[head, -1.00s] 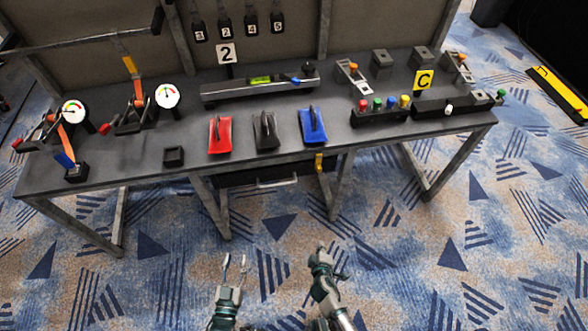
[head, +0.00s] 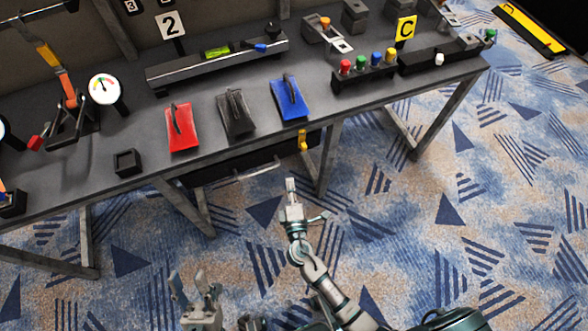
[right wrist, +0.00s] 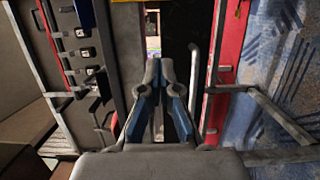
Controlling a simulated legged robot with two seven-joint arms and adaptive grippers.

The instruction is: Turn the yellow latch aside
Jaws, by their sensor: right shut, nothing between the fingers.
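The yellow latch (head: 302,141) hangs at the table's front edge, at the right end of the dark drawer (head: 218,168) under the tabletop. It looks upright. My right gripper (head: 290,183) is in front of the table, a little below and left of the latch and apart from it. In the right wrist view its fingers (right wrist: 161,68) are together with nothing between them.
The drawer's metal handle (head: 258,170) runs left of the latch. Red (head: 181,140), black (head: 238,126) and blue (head: 290,110) blocks with handles lie on the table (head: 212,160) above. A table leg (head: 328,160) stands right of the latch. The carpet in front is clear.

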